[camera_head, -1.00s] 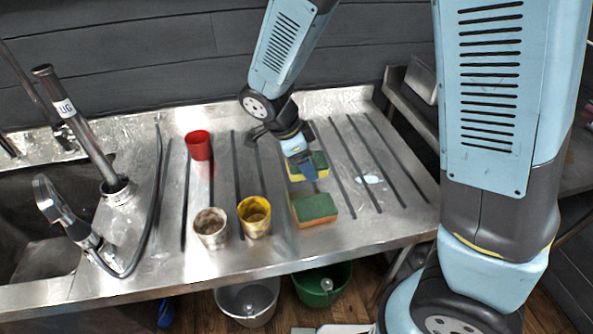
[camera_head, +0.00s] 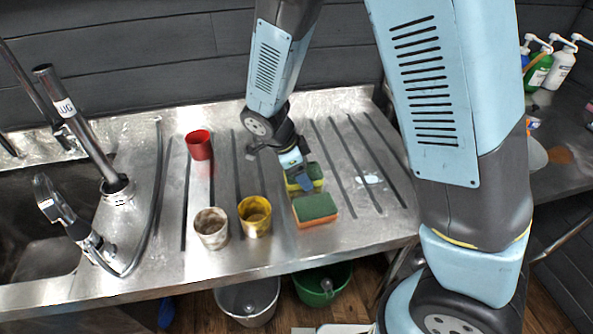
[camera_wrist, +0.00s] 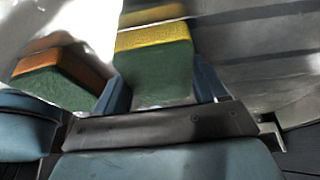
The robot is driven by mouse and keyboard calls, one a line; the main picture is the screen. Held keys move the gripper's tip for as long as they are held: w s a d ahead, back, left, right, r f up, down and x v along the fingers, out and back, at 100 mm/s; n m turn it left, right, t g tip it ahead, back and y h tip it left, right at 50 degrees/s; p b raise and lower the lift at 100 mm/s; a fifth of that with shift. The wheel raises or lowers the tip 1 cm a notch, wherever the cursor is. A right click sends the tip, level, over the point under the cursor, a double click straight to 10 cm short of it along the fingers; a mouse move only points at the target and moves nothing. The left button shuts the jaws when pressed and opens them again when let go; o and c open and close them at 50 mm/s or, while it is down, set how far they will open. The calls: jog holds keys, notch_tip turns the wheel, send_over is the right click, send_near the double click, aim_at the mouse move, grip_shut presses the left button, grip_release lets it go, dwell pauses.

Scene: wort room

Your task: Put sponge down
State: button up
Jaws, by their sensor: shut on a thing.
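My gripper (camera_head: 297,182) is shut on a green and yellow sponge (camera_head: 312,172), low over the ribbed steel drainboard (camera_head: 345,235). In the wrist view the held sponge (camera_wrist: 155,72) sits between my two blue fingers, its yellow layer facing away from me. Its blurred reflection shows on the steel just beyond it. I cannot tell whether it touches the steel. A second sponge, green on orange (camera_head: 316,208), lies flat on the drainboard just in front of the held one. It also shows at the left in the wrist view (camera_wrist: 62,76), close beside my finger.
A red cup (camera_head: 199,146), a yellow cup (camera_head: 254,216) and a stained whitish cup (camera_head: 211,228) stand left of my gripper. The sink and tap (camera_head: 62,212) are farther left. The drainboard right of the sponges is clear apart from a small white patch (camera_head: 370,180).

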jog(key=o, duration=0.9)
jog(key=shift+o, duration=0.2)
jog(key=v, duration=1.2)
jog(key=d+r+n+y, duration=0.2)
jog(key=d+r+n, duration=0.3)
jog(key=d, duration=0.4)
jog(key=d+r+n+y, duration=0.2)
jog(key=d+r, duration=0.6)
jog(key=d, duration=0.1)
jog(key=s+d+r+n+t, duration=0.4)
jog(key=s+d+r+n, duration=0.2)
jog(key=s+d+n, duration=0.2)
jog(key=s+d, duration=0.2)
jog(key=s, duration=0.1)
